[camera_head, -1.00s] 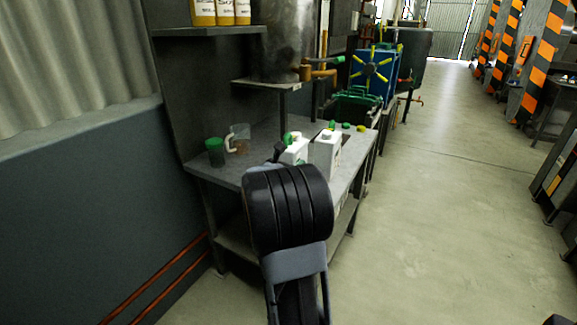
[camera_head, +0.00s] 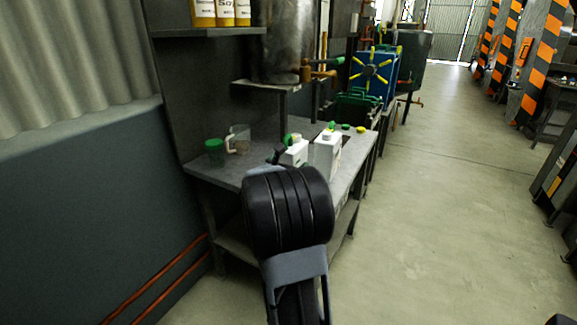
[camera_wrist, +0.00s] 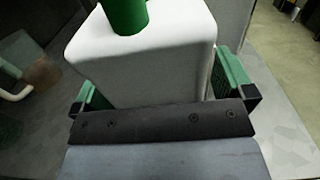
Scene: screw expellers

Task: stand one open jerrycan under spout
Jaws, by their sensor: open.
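Two white jerrycans stand upright side by side on the grey bench: the left jerrycan (camera_head: 296,155) with a green cap, and the right jerrycan (camera_head: 327,156), whose mouth is too small to read. In the wrist view a white jerrycan (camera_wrist: 140,62) with a green cap (camera_wrist: 125,14) stands between the green pads of my gripper (camera_wrist: 162,88). It seems to be the left one. My gripper is open around it, one pad at each side; contact is not clear. In the head view my arm hides most of the gripper. The brass spout (camera_head: 318,72) with a green handle sticks out of the metal tank (camera_head: 284,40).
A green-lidded cup (camera_head: 214,151) and a clear jug (camera_head: 238,139) stand left on the bench (camera_head: 218,174). Loose green and yellow caps (camera_head: 347,127) lie behind the jerrycans. A small shelf (camera_head: 266,86) sits under the tank.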

